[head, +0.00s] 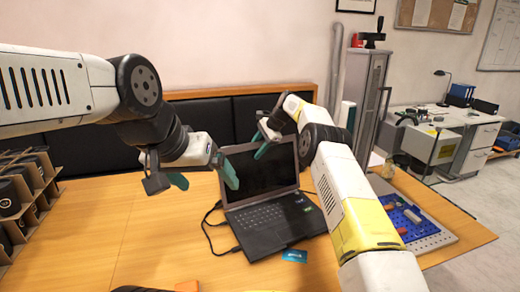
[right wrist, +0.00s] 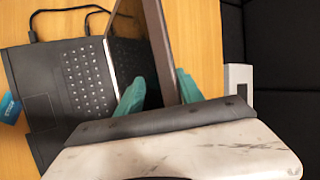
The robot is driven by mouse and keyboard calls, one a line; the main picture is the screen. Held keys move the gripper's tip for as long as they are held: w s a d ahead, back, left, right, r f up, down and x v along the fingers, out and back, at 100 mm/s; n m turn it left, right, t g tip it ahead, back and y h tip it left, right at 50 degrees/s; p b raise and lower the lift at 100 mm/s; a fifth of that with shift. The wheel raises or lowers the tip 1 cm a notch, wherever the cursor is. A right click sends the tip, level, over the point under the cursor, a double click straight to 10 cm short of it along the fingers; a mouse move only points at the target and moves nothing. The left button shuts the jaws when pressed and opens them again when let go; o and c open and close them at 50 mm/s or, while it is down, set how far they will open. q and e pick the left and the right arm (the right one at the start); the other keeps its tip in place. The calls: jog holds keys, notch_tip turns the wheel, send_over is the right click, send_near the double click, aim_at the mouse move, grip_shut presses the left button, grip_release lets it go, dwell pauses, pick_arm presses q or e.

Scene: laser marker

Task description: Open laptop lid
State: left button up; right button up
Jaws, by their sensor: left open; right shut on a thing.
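A black laptop stands on the wooden table with its lid (head: 262,180) raised, its dark screen facing me. The keyboard base (head: 272,238) lies flat, its keys in view. My right gripper (head: 270,143) is at the lid's upper edge. In the right wrist view its teal fingers (right wrist: 160,92) stand on both sides of the lid (right wrist: 162,45), shut on it, with the keyboard (right wrist: 85,80) to the left. My left gripper (head: 205,178) is open and empty, left of the laptop, its right finger close to the lid's left edge; I cannot tell if they touch.
A black cable (head: 210,228) runs from the laptop's left side. A blue card (head: 294,256) lies at its front edge. A cardboard rack (head: 40,185) with dark round items stands at the far left. A blue pegboard tray (head: 415,225) lies at the right. The table's left front is mostly clear.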

jog(key=shift+s+d+f, duration=0.1)
jog(key=shift+f, duration=0.15)
jog(key=w+v, duration=0.1)
jog(key=v, duration=0.7)
jog(key=shift+s+r, duration=0.15)
jog(key=shift+s, duration=0.25)
jog(key=s+d+r+n+t+h, duration=0.1)
jog(key=s+d+r+n, duration=0.35)
jog(key=r, duration=0.75)
jog(key=s+d+r+n+t+h, duration=0.1)
jog(key=s+d+r, duration=0.25)
jog(key=s, duration=0.45)
jog(key=s+d+r, duration=0.3)
jog(key=s+r, duration=0.1)
jog(key=s, duration=0.4)
jog(key=s+d+f+n+t, duration=0.1)
jog(key=s+d+f+n, duration=0.1)
jog(key=s, duration=0.7)
jog(key=s+d+f+n+h, duration=0.1)
jog(key=s+d+f+n, duration=0.1)
jog(key=s, duration=0.8)
jog(key=s+d+f+n+t+h, duration=0.1)
jog(key=s+d+f+n, duration=0.1)
jog(key=s, duration=0.8)
notch_tip(320, 180, down, 2)
jog(key=shift+d+f+t, duration=0.15)
jog(key=shift+d+t, duration=0.15)
jog(key=shift+d, duration=0.5)
